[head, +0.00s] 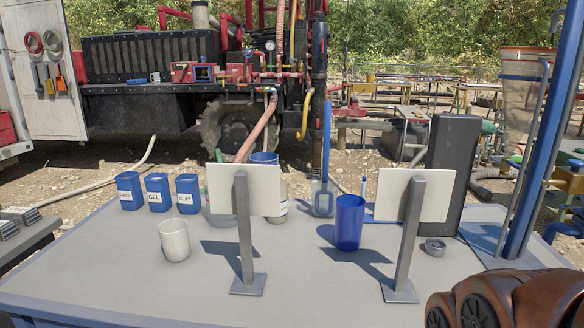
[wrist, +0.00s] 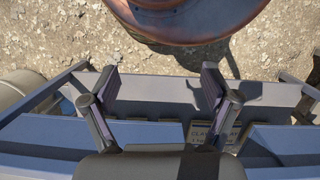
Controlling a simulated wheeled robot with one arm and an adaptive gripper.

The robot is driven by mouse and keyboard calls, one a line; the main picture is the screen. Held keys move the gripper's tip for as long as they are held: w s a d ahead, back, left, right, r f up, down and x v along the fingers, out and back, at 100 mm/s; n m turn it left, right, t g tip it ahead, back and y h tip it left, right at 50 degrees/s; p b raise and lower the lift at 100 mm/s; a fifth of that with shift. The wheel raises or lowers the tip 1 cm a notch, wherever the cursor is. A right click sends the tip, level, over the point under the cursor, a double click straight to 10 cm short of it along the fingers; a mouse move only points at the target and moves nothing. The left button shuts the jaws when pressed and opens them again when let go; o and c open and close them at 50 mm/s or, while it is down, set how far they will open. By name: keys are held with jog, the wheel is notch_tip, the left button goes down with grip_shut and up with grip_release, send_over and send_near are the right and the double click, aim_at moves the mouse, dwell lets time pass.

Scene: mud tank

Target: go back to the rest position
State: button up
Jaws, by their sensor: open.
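My gripper (wrist: 158,88) shows in the wrist view with its two fingers spread wide apart and nothing between them. It points down over a narrow grey surface with blue edges, with gravelly ground beyond. In the head view a brown rounded part of my arm fills the lower right corner, and the gripper itself is out of sight there. The grey table (head: 150,290) lies ahead, and my arm is at its right front side.
On the table stand blue labelled containers (head: 157,192), a white cup (head: 174,240), a blue cup (head: 349,222), two panels on posts (head: 246,190) (head: 411,196), a dark upright block (head: 452,165) and a grey ring (head: 433,247). A blue post (head: 545,140) rises at right. The front middle is clear.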

jog(key=s+p+v, duration=0.2)
jog(key=p+v, duration=0.6)
jog(key=s+r+p+v, duration=0.1)
jog(key=s+p+v, duration=0.1)
jog(key=p+v, duration=0.5)
notch_tip(320, 180, up, 2)
jog(key=shift+w+r+t+p, duration=0.2)
jog(key=shift+t+p, duration=0.15)
jog(key=shift+t, duration=0.05)
